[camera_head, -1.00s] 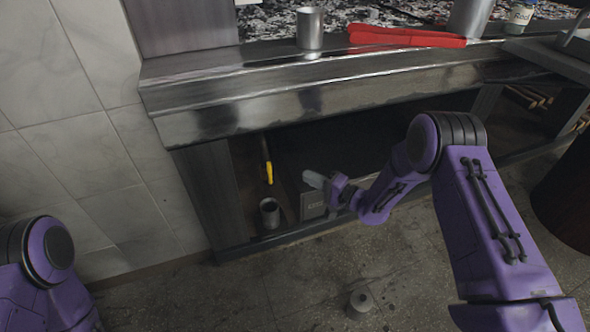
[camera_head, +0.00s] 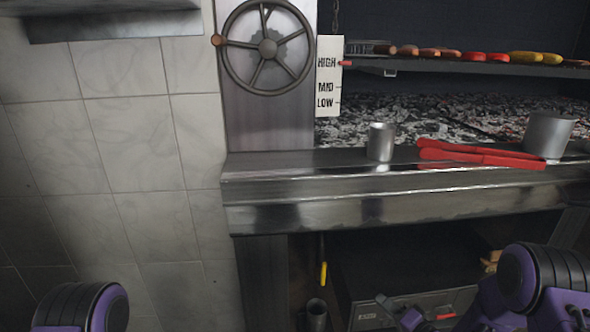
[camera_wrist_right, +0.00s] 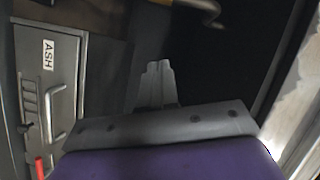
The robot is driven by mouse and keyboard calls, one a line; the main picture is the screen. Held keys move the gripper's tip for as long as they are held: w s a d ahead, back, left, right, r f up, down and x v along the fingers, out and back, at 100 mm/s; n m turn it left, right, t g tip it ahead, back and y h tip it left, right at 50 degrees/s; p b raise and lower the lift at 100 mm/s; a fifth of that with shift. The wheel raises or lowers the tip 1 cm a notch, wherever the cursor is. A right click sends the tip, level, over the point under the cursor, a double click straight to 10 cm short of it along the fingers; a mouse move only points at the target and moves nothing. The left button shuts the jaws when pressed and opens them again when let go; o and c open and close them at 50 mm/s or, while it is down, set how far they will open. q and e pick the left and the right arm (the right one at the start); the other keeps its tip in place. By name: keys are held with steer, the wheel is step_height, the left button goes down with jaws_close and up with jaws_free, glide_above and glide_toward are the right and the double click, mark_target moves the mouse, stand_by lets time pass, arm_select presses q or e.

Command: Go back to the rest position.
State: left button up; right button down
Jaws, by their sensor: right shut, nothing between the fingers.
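My right gripper (camera_wrist_right: 157,68) is shut and empty in the right wrist view, its grey fingers together in front of a dark opening. In the head view it (camera_head: 384,302) is small at the bottom edge, in front of the ash drawer under the counter, and partly cut off. My purple right arm fills the lower right corner. Only a rounded joint of my left arm shows at the lower left; my left gripper is out of the picture.
The ash drawer (camera_wrist_right: 62,75) is close beside the right gripper. Above it the steel counter ledge (camera_head: 300,215) juts out, bearing a metal cup (camera_head: 381,142), red tongs (camera_head: 480,155) and a pot (camera_head: 548,135). A handwheel (camera_head: 268,48) is on the post. Food lies on the grill rack (camera_head: 440,68).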

steer(key=s+d+f+g+h, duration=0.2)
steer(key=s+f+g+h, duration=0.45)
steer(key=s+f, duration=0.75)
steer(key=s+n+g+h, duration=0.2)
steer(key=s+g+h, duration=0.25)
steer(key=s, duration=1.65)
step_height(320, 180, up, 23)
steer(key=s+p, duration=0.1)
steer(key=p, duration=2.2)
steer(key=shift+s+d+f+g+y+p, duration=0.15)
steer(key=shift+s+g+y+p, duration=0.1)
steer(key=shift+g+y+p, duration=0.05)
